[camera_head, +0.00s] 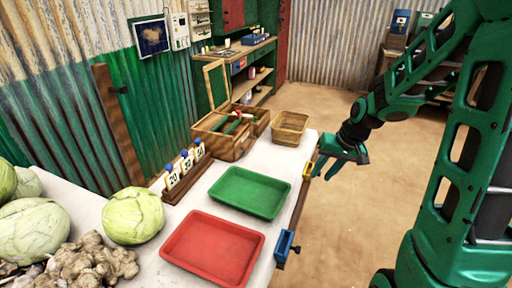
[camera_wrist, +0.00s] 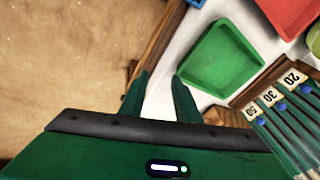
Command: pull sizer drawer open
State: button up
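No drawer is clearly visible as such. Two coloured fittings sit on the table's right side in the head view: a yellow one (camera_head: 309,169) and a blue one (camera_head: 284,246). I cannot tell which, if either, belongs to the sizer drawer. My gripper (camera_head: 324,172) is just right of the yellow fitting, beyond the table's edge. In the wrist view my gripper (camera_wrist: 160,76) has its two fingers apart, with the wooden table edge and white top showing between and beyond them. Nothing is seen held. Contact with the yellow fitting cannot be told.
The white table (camera_head: 150,262) carries a green tray (camera_head: 249,193), a red tray (camera_head: 212,250), a numbered rack (camera_head: 187,172), cabbages (camera_head: 133,215) and ginger (camera_head: 90,262). An open wooden box (camera_head: 222,143) and a basket (camera_head: 289,127) stand at its far end. Floor at right is clear.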

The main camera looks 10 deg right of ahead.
jog(key=w+a+f+t+y, duration=0.1)
jog(key=w+a+f, duration=0.1)
jog(key=w, duration=0.3)
jog(key=w+a+f+m+t+y, duration=0.1)
jog(key=w+a+f+y, duration=0.1)
jog(key=w, duration=0.4)
jog(key=w+a+f+t+y, duration=0.2)
jog(key=w+a+f, duration=0.1)
jog(key=w, duration=0.3)
jog(key=shift+a+f+m, duration=0.25)
jog(key=shift+a+m, duration=0.05)
jog(key=shift+a, duration=0.35)
jog(key=w, duration=0.1)
jog(key=w+m+t, duration=0.1)
jog(key=w+a+t+y, duration=0.1)
jog(key=w, duration=0.1)
jog(key=shift+w+f+m, duration=0.1)
jog(key=shift+f+m, duration=0.25)
jog(key=shift+m, duration=0.05)
jog(key=w+m+t, duration=0.1)
jog(key=w+d+m+t, duration=0.1)
jog(key=w, duration=0.1)
jog(key=w+m+t, duration=0.2)
jog(key=shift+d+f, duration=0.2)
jog(key=shift+d, duration=0.1)
jog(key=x, duration=1.1)
jog(key=shift+r, duration=0.1)
grip_shut()
